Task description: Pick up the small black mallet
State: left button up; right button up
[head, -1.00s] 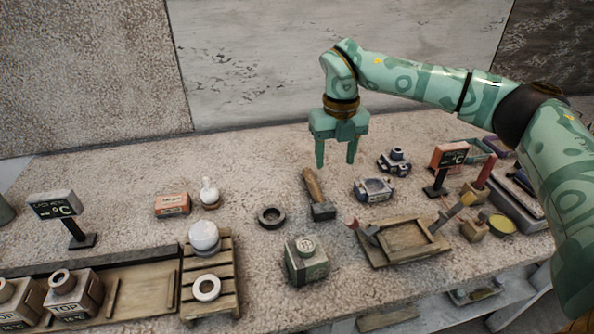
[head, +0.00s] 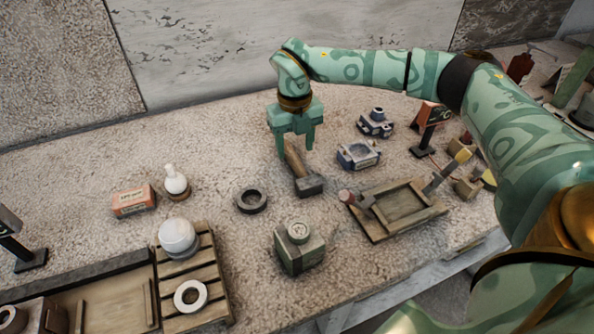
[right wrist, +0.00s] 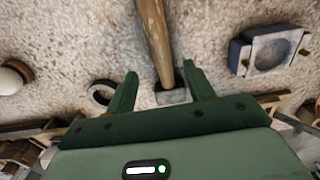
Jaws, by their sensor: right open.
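The small black mallet (head: 309,185) lies on the stone-like worktop, with a dark block head toward the front and a wooden handle pointing back. My right gripper (head: 295,150) is open and empty above the handle's far end, pointing down. In the right wrist view the mallet's handle (right wrist: 155,40) runs between the two open fingers of my right gripper (right wrist: 161,72), apart from both. The mallet's head shows partly beyond the gripper body there. My left gripper is not in view.
A dark ring (head: 251,200) lies left of the mallet, and a grey-green block (head: 300,250) stands in front. A wooden tray (head: 400,232) with a tool on its edge is to the right. A blue-grey box (head: 358,155) stands behind it.

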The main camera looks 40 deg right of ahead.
aim_at(296, 160)
jog(key=f+b, duration=0.1)
jog(key=f, duration=0.2)
jog(key=f+b, duration=0.1)
jog(key=f, duration=0.1)
jog(key=shift+w+d+f+b, duration=0.2)
jog(key=shift+d+f+b, duration=0.05)
jog(key=shift+b, duration=0.05)
jog(key=shift+r, duration=0.2)
jog(key=c, duration=1.1)
notch_tip(296, 160, up, 10)
jog(key=p, duration=0.4)
jog(key=shift+c, duration=0.2)
